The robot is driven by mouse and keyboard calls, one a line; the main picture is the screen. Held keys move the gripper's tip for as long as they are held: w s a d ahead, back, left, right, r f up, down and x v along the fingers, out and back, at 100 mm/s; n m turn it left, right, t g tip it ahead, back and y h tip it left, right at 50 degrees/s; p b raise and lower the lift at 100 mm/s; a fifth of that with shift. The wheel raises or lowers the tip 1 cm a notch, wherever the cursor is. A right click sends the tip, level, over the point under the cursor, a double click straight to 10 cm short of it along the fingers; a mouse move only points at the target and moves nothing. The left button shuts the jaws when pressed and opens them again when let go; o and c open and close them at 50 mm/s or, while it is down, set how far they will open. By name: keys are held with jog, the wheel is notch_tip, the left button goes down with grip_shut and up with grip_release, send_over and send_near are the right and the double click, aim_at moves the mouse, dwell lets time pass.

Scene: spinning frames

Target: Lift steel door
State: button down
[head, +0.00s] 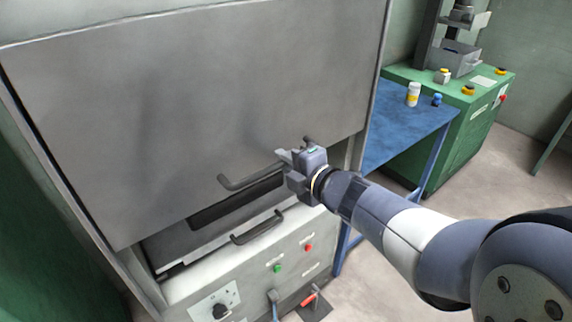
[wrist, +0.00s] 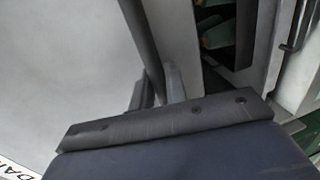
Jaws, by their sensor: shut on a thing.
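The steel door (head: 200,100) is a large grey panel on the front of the machine. Its lower edge stands above a dark opening, so it is partly raised. A dark bar handle (head: 240,183) runs along its lower part. My gripper (head: 284,160) is shut on the right part of this handle. In the wrist view the door (wrist: 60,70) fills the left side, and the handle (wrist: 140,45) runs down toward my gripper (wrist: 160,100). The gripper body hides much of the grip there.
Below the opening is a second handle (head: 257,228) on a lower tray and a control panel (head: 285,265) with knobs and buttons. A blue table (head: 400,125) with a small bottle (head: 413,94) and a green machine (head: 450,125) stand to the right. Floor between is open.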

aim_at(274, 144)
jog(key=shift+r+p, duration=0.8)
jog(key=shift+r, duration=0.75)
jog(key=c, duration=1.5)
grip_release()
jog(key=p+v, duration=0.1)
jog(key=v, duration=1)
jog(key=shift+w+f, duration=0.1)
jog(key=b+x, duration=0.1)
jog(key=x, duration=1)
